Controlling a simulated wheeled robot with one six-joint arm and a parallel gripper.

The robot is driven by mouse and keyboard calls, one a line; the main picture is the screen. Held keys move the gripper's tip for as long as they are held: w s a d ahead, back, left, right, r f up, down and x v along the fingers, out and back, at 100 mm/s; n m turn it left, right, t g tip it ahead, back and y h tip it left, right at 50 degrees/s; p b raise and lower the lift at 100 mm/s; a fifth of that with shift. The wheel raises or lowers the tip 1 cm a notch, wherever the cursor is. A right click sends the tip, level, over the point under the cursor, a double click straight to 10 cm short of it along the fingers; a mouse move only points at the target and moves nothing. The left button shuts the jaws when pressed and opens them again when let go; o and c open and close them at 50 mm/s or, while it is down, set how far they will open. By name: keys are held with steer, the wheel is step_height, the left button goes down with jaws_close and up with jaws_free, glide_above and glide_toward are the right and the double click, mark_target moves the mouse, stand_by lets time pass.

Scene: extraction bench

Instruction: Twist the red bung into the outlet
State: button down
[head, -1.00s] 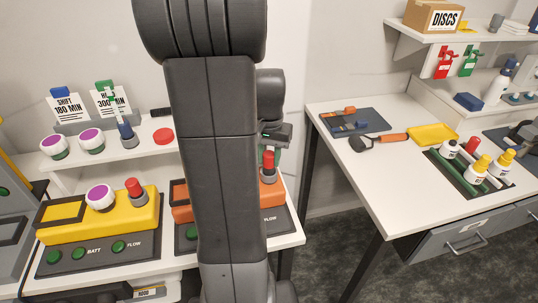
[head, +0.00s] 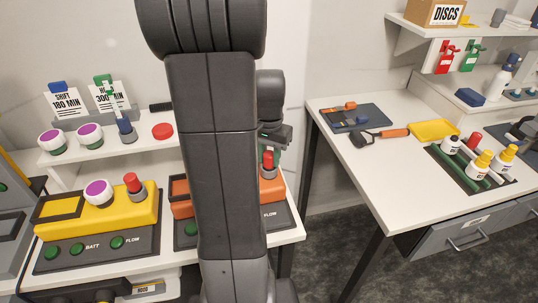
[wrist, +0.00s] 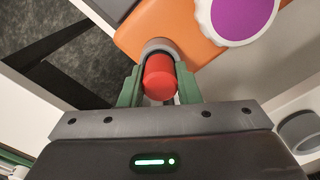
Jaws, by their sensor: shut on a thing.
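My gripper (wrist: 160,92) is shut on the red bung (wrist: 159,78), with one green finger on each side of it. The bung is in line with the grey outlet collar (wrist: 157,46) on the orange unit (wrist: 195,36); how deep it sits I cannot tell. In the head view the bung (head: 268,158) shows upright above the orange unit (head: 273,190), just right of my arm. My arm hides much of that unit and part of my gripper. A yellow unit (head: 85,228) to the left has its own red bung (head: 132,182) in a grey collar.
A white-and-purple cap (wrist: 240,14) sits close to the collar on the orange unit. A shelf behind holds white-and-purple caps (head: 90,137), a blue-topped piece (head: 125,128) and a red disc (head: 162,131). The right bench (head: 385,180) is apart from this one, with dark floor between.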

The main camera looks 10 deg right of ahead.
steer(key=m, duration=0.7)
steer(key=shift+p, duration=0.3)
steer(key=c, duration=1)
jaws_free()
steer(key=shift+r, duration=0.1)
step_height(320, 180, up, 14)
steer(key=shift+f, duration=0.2)
steer(key=shift+f, duration=0.15)
